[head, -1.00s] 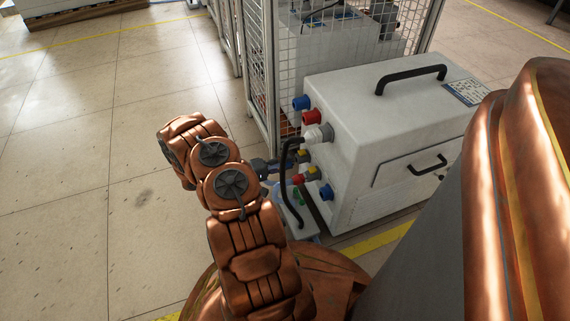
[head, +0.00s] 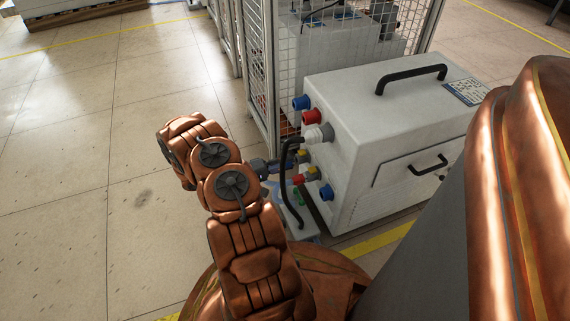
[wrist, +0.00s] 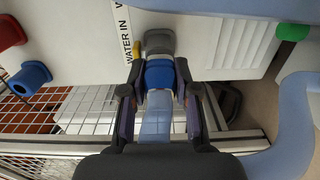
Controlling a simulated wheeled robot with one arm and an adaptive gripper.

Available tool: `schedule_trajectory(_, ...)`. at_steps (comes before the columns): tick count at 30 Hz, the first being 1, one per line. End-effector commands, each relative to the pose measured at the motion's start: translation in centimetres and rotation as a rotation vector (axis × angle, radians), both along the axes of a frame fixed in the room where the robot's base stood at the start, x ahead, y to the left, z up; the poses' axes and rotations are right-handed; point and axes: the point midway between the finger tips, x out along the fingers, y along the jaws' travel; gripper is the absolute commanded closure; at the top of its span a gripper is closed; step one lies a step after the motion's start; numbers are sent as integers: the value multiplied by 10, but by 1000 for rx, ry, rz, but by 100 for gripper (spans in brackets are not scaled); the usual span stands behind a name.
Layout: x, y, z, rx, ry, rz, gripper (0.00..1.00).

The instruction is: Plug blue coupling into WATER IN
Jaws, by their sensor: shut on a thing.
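My gripper (wrist: 160,92) is shut on the blue coupling (wrist: 160,74), with a finger on each side of it. A light blue hose (wrist: 156,118) runs back from the coupling between the fingers. The coupling's front end lines up with a grey fitting (wrist: 160,42) beside the WATER IN label (wrist: 126,42) and appears to meet it. I cannot tell how deep it sits. In the head view my gripper (head: 270,166) is at the left face of the white heater box (head: 385,115), partly hidden by my arm and a black cable.
A blue socket (wrist: 30,76) and a red one (wrist: 10,32) are at the left in the wrist view. A green part (wrist: 292,32) and a looping light blue hose (wrist: 296,125) are at the right. A mesh fence (head: 262,75) stands behind the box. Floor at left is clear.

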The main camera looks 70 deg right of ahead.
Motion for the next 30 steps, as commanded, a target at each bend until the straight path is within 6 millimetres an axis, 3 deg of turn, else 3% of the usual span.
schedule_trajectory(27, -8, -7, 0, -1, 1, 0, 100)
schedule_trajectory(28, -8, -7, 0, -1, 1, 0, 67)
schedule_trajectory(30, -8, -7, 0, 0, 0, 0, 60)
